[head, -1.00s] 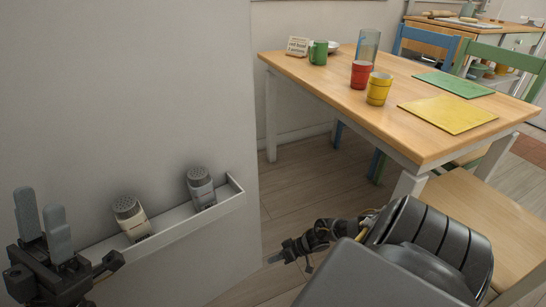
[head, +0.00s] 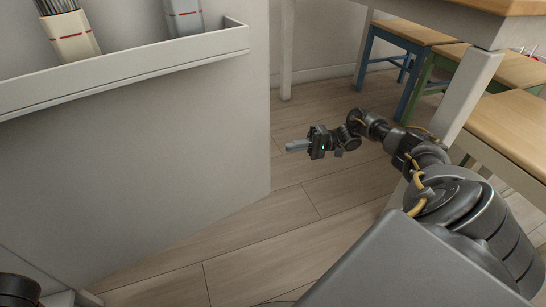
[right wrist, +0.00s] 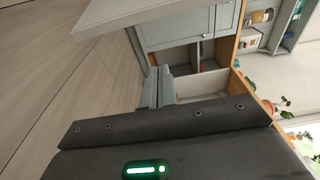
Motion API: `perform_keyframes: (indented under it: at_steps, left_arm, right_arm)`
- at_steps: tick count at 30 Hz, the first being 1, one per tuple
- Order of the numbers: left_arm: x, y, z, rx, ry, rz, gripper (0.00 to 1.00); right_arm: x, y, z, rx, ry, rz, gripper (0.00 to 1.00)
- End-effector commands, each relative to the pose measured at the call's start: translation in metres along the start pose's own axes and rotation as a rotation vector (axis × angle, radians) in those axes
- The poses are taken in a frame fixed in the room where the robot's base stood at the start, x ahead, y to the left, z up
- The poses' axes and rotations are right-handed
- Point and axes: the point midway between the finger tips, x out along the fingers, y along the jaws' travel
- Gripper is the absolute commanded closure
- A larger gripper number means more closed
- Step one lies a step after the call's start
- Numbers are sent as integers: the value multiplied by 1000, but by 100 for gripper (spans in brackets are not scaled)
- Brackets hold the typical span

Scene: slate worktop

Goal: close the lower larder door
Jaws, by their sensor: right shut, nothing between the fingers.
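The lower larder door (head: 170,150) is a large pale grey panel standing open at the left of the head view. Its inner face carries a shallow rack. My right gripper (head: 297,146) is shut and empty, just right of the door's free edge with a gap seen between them. In the right wrist view its two fingers (right wrist: 157,86) lie together. A pale panel (right wrist: 140,14), which looks like the door, crosses the top of that view. Beyond the fingers is an open cabinet (right wrist: 205,84) with a divided interior. My left gripper is out of view.
The door rack (head: 130,68) holds two containers, one cream (head: 72,40) and one grey (head: 184,16). A table with a white leg (head: 466,95) and wooden stools (head: 512,120) stand at the right.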

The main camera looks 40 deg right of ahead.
Motion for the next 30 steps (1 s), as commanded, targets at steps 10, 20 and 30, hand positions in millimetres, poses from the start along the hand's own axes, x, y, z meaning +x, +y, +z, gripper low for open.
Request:
perform_keyframes:
  at_steps: [10, 20, 30]
  left_arm:
    - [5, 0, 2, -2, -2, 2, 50]
    - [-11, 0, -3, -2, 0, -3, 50]
    - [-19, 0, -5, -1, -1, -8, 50]
  right_arm:
    - [35, 0, 1, -2, -3, -4, 100]
    - [103, 4, 3, -3, -1, -1, 100]
    - [89, 2, 34, -2, 0, 2, 100]
